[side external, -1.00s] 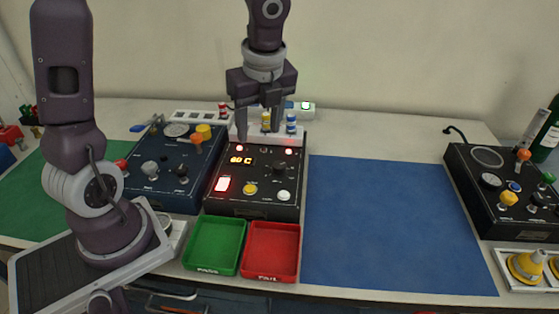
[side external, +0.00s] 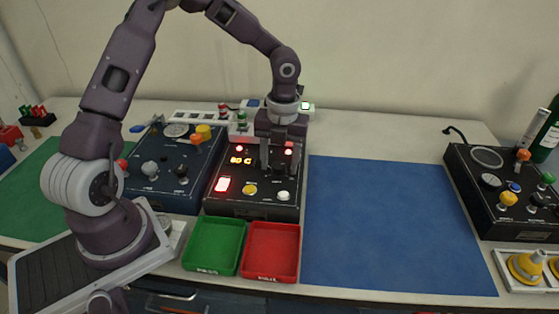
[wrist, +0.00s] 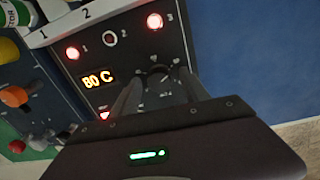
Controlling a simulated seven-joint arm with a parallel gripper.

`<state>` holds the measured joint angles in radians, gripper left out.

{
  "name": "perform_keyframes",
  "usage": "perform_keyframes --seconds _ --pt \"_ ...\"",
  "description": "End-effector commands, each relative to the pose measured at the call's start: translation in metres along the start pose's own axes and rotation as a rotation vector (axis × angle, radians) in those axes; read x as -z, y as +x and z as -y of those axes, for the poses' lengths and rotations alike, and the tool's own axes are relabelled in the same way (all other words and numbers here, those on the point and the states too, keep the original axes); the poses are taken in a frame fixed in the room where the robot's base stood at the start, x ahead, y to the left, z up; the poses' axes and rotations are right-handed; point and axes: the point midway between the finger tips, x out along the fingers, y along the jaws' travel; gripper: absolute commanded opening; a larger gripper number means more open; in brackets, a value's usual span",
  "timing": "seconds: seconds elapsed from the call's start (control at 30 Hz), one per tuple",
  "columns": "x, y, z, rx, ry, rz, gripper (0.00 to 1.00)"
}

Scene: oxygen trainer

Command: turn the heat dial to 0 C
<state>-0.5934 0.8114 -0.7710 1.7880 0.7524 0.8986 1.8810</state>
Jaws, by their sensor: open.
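The heat dial (wrist: 158,72) is a dark round knob on the right part of the black control box (side external: 228,205). In the side view my gripper's fingers mostly hide it. The orange display (side external: 240,160) on the box reads 80 C, and it also shows in the wrist view (wrist: 97,79). My gripper (side external: 278,170) points down over the right half of the box. In the wrist view my gripper (wrist: 158,88) is open, with one finger to each side of the dial. I cannot tell whether the fingers touch it.
A blue box (side external: 150,190) stands close on the left. Green (side external: 213,270) and red (side external: 270,277) trays lie in front. The blue mat (side external: 390,220) is clear.

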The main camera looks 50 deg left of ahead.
Motion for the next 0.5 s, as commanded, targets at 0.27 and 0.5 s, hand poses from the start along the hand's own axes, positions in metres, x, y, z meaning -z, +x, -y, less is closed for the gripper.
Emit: perform_keyframes --seconds 0.27,0.5 --pt "0.0000 -0.0004 -0.0001 0.000 0.000 0.000 0.02" --pt "-0.0002 -0.0006 -0.0002 -0.001 -0.013 0.000 0.00"
